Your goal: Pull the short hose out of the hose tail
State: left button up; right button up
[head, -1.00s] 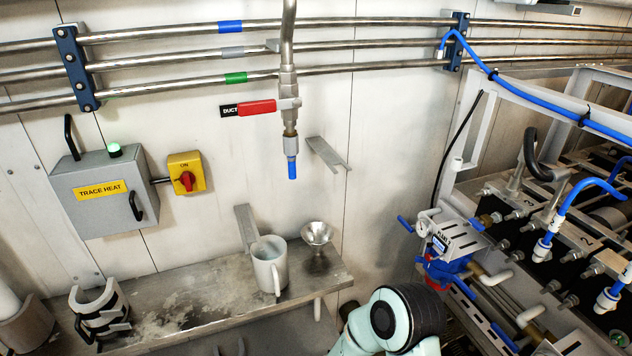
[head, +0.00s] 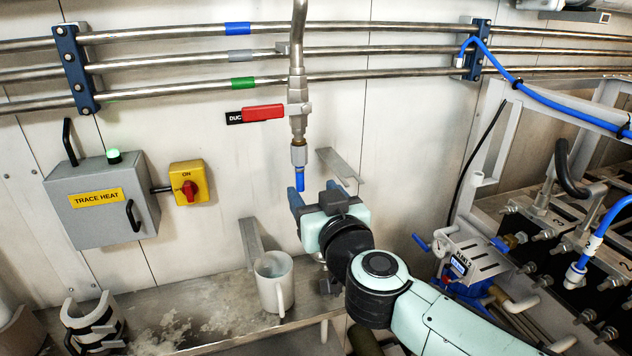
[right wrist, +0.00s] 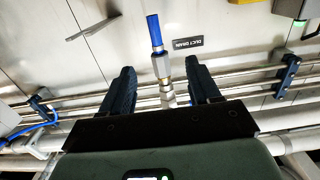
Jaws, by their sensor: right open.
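The short hose (head: 300,182) is a small blue tube hanging straight down from the metal hose tail (head: 299,156) at the bottom of the vertical drain pipe. My right gripper (head: 316,194) is open and empty, just below and beside the hose in the head view. In the right wrist view the blue hose (right wrist: 154,32) and hose tail (right wrist: 162,68) appear in line with the gap between the two dark fingers (right wrist: 159,66). The fingers do not visibly touch the hose. My left gripper is out of view.
A red valve handle (head: 263,113) sits on the pipe above. A metal bracket (head: 341,166) juts from the wall close to my gripper. Pipes run along the wall; a machine rack stands at right.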

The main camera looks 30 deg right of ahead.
jog(key=r, duration=0.2)
send_over(301, 183)
jog(key=a+x, duration=0.1)
jog(key=x, duration=0.2)
jog(key=shift+s+d+r+b, duration=0.2)
jog(key=shift+d+b, duration=0.15)
jog(key=shift+d, duration=0.15)
grip_shut()
jog(key=shift+f+b, duration=1.15)
jog(key=shift+f, duration=0.4)
jog(key=shift+f+b, duration=0.9)
jog(key=shift+f, duration=0.25)
